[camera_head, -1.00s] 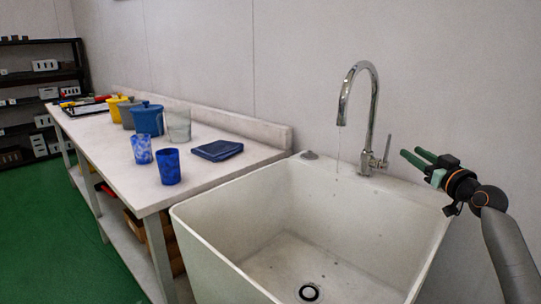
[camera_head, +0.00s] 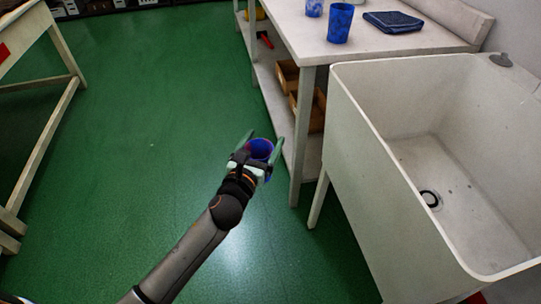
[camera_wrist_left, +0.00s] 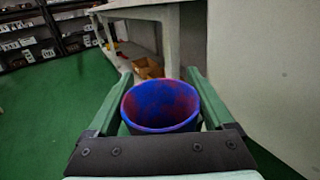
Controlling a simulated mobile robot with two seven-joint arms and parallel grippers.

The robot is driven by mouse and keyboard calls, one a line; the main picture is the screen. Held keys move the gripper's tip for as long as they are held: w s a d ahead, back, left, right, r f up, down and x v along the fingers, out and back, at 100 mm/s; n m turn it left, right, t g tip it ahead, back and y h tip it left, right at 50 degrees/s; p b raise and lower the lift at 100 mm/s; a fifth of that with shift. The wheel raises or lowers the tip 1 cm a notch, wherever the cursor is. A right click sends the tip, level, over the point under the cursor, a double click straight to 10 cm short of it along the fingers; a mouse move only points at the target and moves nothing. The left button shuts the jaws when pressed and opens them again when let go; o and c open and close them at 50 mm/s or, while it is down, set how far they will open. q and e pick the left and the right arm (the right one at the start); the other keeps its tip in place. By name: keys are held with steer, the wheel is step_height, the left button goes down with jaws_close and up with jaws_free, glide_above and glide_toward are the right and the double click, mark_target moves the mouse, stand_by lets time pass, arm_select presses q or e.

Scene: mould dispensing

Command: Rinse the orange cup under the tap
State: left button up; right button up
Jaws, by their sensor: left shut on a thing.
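My left gripper (camera_head: 262,146) is shut on a blue cup with red-purple patches (camera_head: 260,150). In the left wrist view the same cup (camera_wrist_left: 160,105) sits between the two green fingers, its open mouth towards the camera. I see no orange cup. The cup is over the green floor, to the left of the white sink (camera_head: 355,125) and outside it. The sink's basin is empty, with a round drain in its floor. The tap is out of view. My right gripper is not in view.
Green floor (camera_head: 150,130) lies open to the left.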

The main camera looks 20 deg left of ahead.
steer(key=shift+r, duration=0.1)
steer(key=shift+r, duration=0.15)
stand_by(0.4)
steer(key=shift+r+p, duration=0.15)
steer(key=shift+p, duration=0.2)
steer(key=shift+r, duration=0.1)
stand_by(0.4)
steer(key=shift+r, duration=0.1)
stand_by(0.5)
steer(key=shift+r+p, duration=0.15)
steer(key=shift+p, duration=0.2)
